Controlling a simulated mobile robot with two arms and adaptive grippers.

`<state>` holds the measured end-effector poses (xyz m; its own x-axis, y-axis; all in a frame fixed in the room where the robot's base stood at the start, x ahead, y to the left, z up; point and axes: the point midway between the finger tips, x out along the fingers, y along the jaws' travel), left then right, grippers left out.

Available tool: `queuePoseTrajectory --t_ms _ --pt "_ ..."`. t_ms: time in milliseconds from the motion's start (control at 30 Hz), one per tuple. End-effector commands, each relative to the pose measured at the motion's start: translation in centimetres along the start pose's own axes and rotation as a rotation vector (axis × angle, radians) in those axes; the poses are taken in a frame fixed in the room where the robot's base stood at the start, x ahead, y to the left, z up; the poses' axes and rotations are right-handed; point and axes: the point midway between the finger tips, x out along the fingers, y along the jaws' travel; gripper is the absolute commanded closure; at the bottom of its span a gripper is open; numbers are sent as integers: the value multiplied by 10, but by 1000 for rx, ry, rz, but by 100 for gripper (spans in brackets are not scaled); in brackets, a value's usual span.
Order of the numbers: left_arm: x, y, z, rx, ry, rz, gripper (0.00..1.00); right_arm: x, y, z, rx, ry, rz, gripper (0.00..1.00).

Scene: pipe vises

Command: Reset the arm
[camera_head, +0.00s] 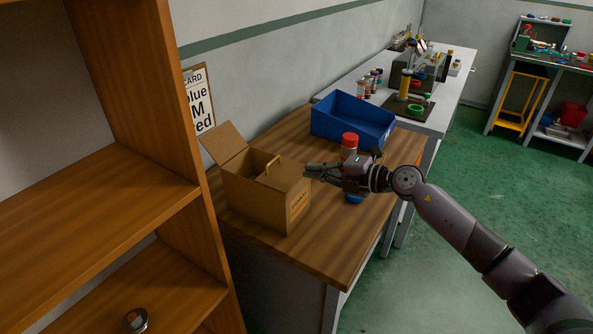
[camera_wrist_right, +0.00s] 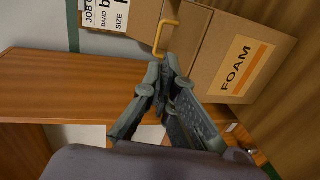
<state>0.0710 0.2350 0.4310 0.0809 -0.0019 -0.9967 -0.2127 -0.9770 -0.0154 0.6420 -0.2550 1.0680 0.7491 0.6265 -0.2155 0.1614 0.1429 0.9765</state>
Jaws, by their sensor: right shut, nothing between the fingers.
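My right gripper (camera_head: 310,170) is shut and empty, reaching in from the right over the wooden table, close to the cardboard box. In the right wrist view its fingertips (camera_wrist_right: 166,60) meet just below a yellow handle (camera_wrist_right: 163,36). The cardboard box (camera_head: 262,205) stands on the table with one flap raised, and the yellow handle shows at its top. In the right wrist view the box carries an orange FOAM label (camera_wrist_right: 245,65). My left gripper is in neither view.
A red-capped bottle (camera_head: 349,142) stands behind my right gripper. A blue bin (camera_head: 352,122) is at the table's back. A wooden shelf (camera_head: 100,190) fills the left, with a small round tin (camera_head: 135,320) on it. A card (camera_head: 199,98) hangs on the wall. Green floor lies open at right.

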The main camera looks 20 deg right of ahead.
Motion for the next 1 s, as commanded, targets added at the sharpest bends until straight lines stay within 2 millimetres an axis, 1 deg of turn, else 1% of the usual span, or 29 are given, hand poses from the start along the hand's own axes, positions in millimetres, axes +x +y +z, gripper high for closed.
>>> queuePoseTrajectory --t_ms 33,133,200,300,400,500,567,633,767,800,867,967,1000 --pt "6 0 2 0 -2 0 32 -10 -5 1 -2 -2 -4 100" --pt "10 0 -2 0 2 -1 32 -26 -4 0 -1 -1 -2 100" --pt "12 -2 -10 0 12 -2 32 -34 -4 1 0 -2 -1 100" --pt "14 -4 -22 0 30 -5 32 -41 -2 0 0 -1 0 100" --pt "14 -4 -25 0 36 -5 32 -44 -1 0 1 0 1 100" --pt "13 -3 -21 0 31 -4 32 -44 0 -1 4 0 6 100" --pt "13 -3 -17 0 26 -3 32 -41 2 -6 17 1 29 100" --pt "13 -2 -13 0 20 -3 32 -36 6 -15 52 -5 88 100" --pt "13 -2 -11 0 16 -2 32 -29 19 -38 196 -60 279 100" --pt "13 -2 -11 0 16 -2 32 -30 21 -43 261 -97 343 100" --pt "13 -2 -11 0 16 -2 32 -35 21 -46 373 -168 427 100" --pt "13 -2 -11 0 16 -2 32 -49 5 -45 568 -317 514 100" --pt "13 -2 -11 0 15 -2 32 -56 -6 -44 651 -385 531 100"
